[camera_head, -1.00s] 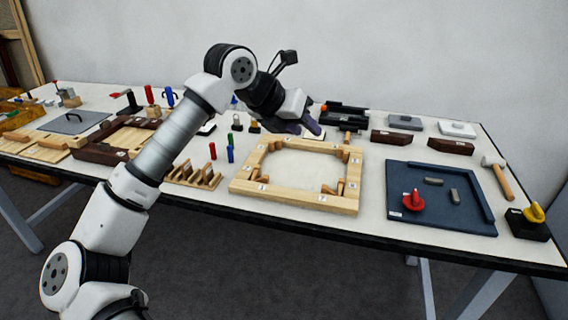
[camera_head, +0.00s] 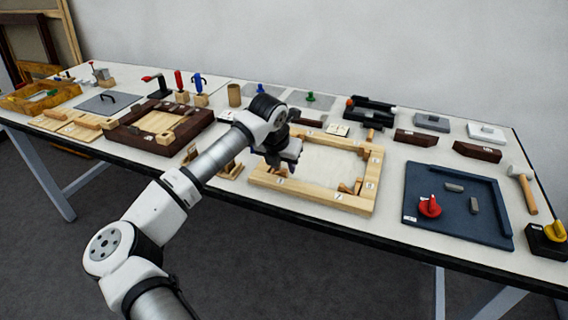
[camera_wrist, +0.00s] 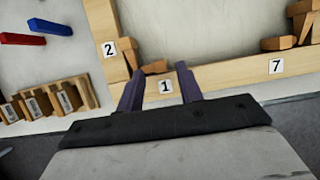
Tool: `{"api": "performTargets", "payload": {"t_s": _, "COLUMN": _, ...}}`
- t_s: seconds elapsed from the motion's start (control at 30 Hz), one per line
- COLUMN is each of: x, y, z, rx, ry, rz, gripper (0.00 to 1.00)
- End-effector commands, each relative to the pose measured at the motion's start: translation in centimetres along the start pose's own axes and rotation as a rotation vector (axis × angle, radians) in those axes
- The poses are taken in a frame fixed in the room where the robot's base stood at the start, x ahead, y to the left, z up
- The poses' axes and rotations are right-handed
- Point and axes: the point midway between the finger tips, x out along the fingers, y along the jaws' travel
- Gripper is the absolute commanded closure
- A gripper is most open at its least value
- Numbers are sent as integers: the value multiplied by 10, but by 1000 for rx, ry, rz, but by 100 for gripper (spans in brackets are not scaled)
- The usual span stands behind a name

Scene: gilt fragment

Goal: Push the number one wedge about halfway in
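The light wooden frame (camera_head: 310,193) lies on the table with small wedges at its inner corners. In the wrist view, the frame's label 1 (camera_wrist: 165,87) shows between my fingers. The wedge by label 1 (camera_wrist: 155,67) lies against the inner edge of that rail. A second wedge (camera_wrist: 131,53) stands by label 2 on the adjoining rail. My gripper (camera_wrist: 159,69) is open, its purple fingers apart over the rail on either side of label 1. I cannot tell whether they touch anything.
Slotted wooden blocks (camera_wrist: 45,99) and red (camera_wrist: 22,39) and blue (camera_wrist: 50,27) rods lie left of the frame. Wedges by label 7 (camera_wrist: 285,43) sit at the other near corner. A blue tray (camera_head: 455,228) stands to the right. The frame's inside is clear.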

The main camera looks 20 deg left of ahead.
Motion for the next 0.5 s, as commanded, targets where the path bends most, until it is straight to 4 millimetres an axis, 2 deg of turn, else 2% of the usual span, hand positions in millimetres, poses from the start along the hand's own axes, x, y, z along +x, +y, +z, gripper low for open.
{"api": "performTargets", "payload": {"t_s": 0.2, "x": 20, "y": 0, "z": 1, "rx": 0, "ry": -1, "rz": -1, "gripper": 64}}
{"api": "performTargets", "payload": {"t_s": 0.5, "x": 23, "y": 0, "z": 0, "rx": 0, "ry": -1, "rz": 0, "gripper": 64}}
